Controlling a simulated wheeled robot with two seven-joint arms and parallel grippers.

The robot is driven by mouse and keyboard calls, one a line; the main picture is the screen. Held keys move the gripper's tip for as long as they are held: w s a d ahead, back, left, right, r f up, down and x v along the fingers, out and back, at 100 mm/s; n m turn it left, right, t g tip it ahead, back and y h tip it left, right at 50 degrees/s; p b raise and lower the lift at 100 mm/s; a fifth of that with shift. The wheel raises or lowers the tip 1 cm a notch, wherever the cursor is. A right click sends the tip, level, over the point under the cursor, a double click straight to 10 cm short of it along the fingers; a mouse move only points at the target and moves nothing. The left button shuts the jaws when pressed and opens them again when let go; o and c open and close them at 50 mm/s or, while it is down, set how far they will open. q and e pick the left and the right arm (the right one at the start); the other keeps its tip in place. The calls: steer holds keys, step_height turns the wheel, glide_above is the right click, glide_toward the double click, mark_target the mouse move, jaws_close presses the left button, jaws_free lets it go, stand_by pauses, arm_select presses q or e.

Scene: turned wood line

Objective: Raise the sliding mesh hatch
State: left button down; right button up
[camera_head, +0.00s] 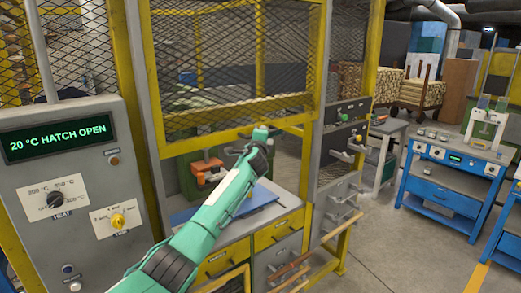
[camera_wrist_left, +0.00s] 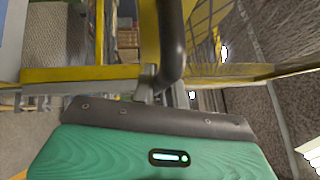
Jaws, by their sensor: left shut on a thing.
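The sliding mesh hatch (camera_head: 228,62) is a dark mesh panel in a yellow frame. Its yellow bottom rail (camera_head: 200,143) stands above the bench, with an open gap below it. My left gripper (camera_head: 262,134) is at this bottom rail, its fingers mostly hidden in the head view. In the left wrist view a black curved handle (camera_wrist_left: 172,42) rises just beyond the green wrist, beside the yellow rail (camera_wrist_left: 85,73). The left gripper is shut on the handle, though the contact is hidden. My right gripper is in neither view.
A control panel (camera_head: 72,178) at left reads "20 °C HATCH OPEN" and carries knobs. Drawers (camera_head: 278,232) sit below. Blue workbenches (camera_head: 450,185) stand right, beyond open floor.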

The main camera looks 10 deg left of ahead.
arm_select(q)
steer(key=shift+r+p, duration=0.65)
steer(key=shift+r, duration=1.1)
steer(key=c, duration=1.4)
jaws_free()
steer(key=shift+f, duration=0.1)
steer(key=s+d+f+b, duration=0.1)
steer(key=s+b, duration=0.3)
steer(key=s, duration=0.9)
steer(key=shift+s+d+f, duration=0.25)
steer(key=shift+s+f, duration=0.05)
steer(key=shift+f, duration=0.1)
